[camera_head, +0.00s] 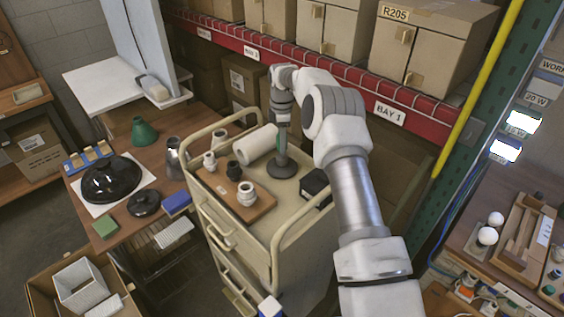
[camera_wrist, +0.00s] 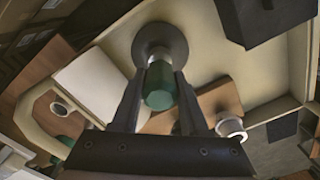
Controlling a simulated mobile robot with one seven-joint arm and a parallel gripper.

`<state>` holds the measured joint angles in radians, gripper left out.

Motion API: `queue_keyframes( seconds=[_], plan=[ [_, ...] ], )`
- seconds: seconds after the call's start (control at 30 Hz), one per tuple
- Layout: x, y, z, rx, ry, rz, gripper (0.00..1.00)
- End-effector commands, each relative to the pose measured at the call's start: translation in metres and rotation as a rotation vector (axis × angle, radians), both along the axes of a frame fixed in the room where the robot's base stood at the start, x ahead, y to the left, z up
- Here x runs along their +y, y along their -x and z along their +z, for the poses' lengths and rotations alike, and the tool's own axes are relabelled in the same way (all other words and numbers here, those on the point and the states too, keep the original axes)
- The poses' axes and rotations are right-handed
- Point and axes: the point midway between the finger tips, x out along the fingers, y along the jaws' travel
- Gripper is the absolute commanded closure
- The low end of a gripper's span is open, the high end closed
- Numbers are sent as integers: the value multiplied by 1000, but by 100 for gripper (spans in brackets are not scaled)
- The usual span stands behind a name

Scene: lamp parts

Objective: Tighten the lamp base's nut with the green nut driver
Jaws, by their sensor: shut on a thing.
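The green nut driver (camera_wrist: 160,88) is between the fingers of my gripper (camera_wrist: 161,76) in the wrist view, and the fingers are shut on it. Only a sliver of green shows in the head view. The lamp base (camera_head: 281,168) is a dark grey round foot on the cart top. In the wrist view the base (camera_wrist: 160,38) lies just past the driver's far end, with the driver lined up near its middle. My gripper (camera_head: 282,126) points down above the base. The nut is hidden, and I cannot tell whether the driver touches it.
The cart (camera_head: 215,222) has raised rails. On it are a wooden board (camera_head: 222,190) with several fittings, a white cylinder (camera_head: 255,145) left of the base and a black box (camera_head: 316,187) to the right. A red shelf beam (camera_head: 345,90) with boxes runs behind.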

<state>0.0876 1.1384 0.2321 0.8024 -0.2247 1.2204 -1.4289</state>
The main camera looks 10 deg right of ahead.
Motion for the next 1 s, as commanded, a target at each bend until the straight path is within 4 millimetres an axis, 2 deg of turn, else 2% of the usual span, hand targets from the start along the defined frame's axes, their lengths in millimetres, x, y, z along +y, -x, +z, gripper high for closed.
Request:
queue_keyframes(
  seconds=[0.33, 0.73, 1.0],
  plan=[
    [0, 0, 0, -1, 0, -268, 100],
    [0, 0, 0, -1, 0, -321, 100],
    [0, 0, -1, -1, 1, -561, 100]
  ],
)
